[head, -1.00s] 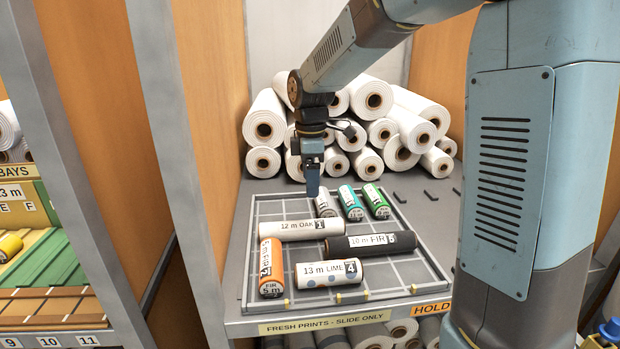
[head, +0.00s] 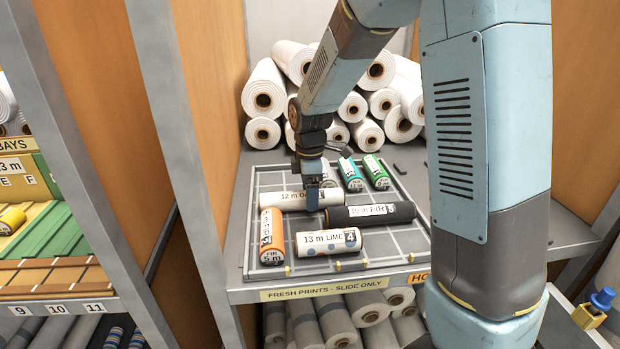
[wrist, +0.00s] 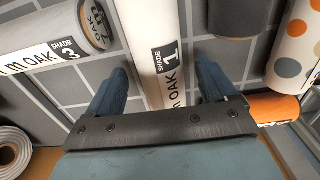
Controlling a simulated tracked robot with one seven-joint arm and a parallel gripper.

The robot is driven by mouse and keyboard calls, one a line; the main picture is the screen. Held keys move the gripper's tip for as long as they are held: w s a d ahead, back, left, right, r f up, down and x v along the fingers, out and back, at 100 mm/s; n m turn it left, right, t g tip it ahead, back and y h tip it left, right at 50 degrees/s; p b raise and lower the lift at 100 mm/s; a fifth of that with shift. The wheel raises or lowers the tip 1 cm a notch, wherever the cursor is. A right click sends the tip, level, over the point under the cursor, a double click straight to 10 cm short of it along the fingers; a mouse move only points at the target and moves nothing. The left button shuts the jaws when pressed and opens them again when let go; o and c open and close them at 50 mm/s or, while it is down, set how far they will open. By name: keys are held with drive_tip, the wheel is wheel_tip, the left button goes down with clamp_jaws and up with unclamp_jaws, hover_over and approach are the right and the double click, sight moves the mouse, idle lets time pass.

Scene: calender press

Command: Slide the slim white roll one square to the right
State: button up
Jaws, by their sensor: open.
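The slim white roll, labelled 12 m OAK 1 (head: 284,201), lies crosswise in the tray, left of its middle. In the wrist view the same roll (wrist: 143,30) runs between my two fingers, with a gap on each side. My gripper (head: 312,198) is open and low at the roll, one finger on either side, hiding part of its right half. The tray (head: 246,235) has a floor marked in squares and a raised grey rim.
A dark FIR roll (head: 395,212) lies just right of the white roll. An orange FIR roll (head: 271,238) and a dotted LIME roll (head: 312,243) lie in front. Behind are the OAK 3 roll (wrist: 40,40), a teal roll (head: 352,175) and a green roll (head: 376,173). Free squares show at right front.

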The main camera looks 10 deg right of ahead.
sight(340, 189)
drive_tip(key=shift+f, duration=0.75)
drive_tip(key=c, duration=1.2)
drive_tip(key=shift+d, duration=4.05)
drive_tip(key=o, duration=1.2)
drive_tip(key=shift+r, duration=0.15)
wheel_tip(340, 189, up, 14)
drive_tip(key=shift+f, duration=0.25)
